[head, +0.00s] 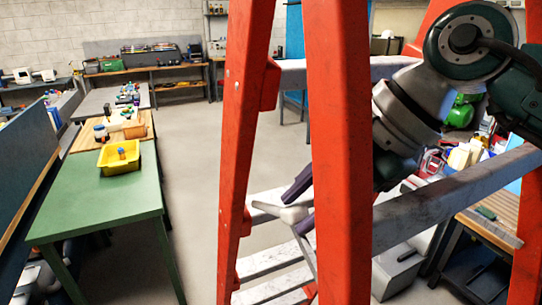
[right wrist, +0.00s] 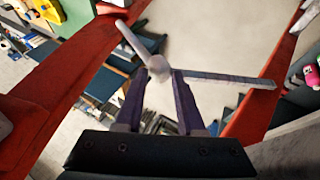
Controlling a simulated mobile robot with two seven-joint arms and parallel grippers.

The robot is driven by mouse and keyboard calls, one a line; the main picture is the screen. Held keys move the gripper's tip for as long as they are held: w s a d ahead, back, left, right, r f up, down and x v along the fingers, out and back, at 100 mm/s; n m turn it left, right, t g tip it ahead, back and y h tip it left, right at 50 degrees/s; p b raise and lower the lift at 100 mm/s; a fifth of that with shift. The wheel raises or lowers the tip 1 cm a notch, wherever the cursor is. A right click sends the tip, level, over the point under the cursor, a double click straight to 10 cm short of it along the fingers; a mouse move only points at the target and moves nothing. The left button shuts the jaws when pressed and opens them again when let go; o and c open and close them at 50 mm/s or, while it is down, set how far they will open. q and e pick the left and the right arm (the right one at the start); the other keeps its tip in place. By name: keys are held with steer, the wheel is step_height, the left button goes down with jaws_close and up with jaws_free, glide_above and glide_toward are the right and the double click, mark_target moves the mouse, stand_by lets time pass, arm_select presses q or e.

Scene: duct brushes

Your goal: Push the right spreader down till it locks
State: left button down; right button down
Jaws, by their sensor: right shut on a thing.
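The right spreader (right wrist: 225,80) is a pale grey metal bar with a round middle joint, set between the orange rails of a stepladder (head: 341,150). In the right wrist view its two arms meet at an angle at the joint, so it is not straight. In the head view the spreader (head: 291,213) is partly hidden behind the near orange rail. My right gripper (head: 293,211) has dark purple fingers, which also show in the right wrist view (right wrist: 160,76). They are shut on the spreader at its joint. My left gripper is not in view.
Orange rails stand close on both sides of my right arm. Grey ladder steps (head: 270,262) lie low behind the spreader. A green table (head: 95,205) with a yellow bin (head: 119,167) stands at left. A cluttered wooden bench (head: 495,217) is at right. The middle floor is clear.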

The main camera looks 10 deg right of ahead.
steer(key=shift+d+f, duration=0.1)
steer(key=shift+f, duration=0.15)
steer(key=c, duration=0.9)
jaws_free()
steer(key=shift+c, duration=0.2)
steer(key=shift+o, duration=1.3)
steer(key=shift+w+r, duration=0.1)
steer(key=shift+w, duration=0.05)
steer(key=shift+r, duration=0.1)
steer(key=b+v, duration=0.3)
steer(key=v, duration=0.6)
steer(key=shift+r, duration=0.35)
steer(key=shift+d, duration=0.15)
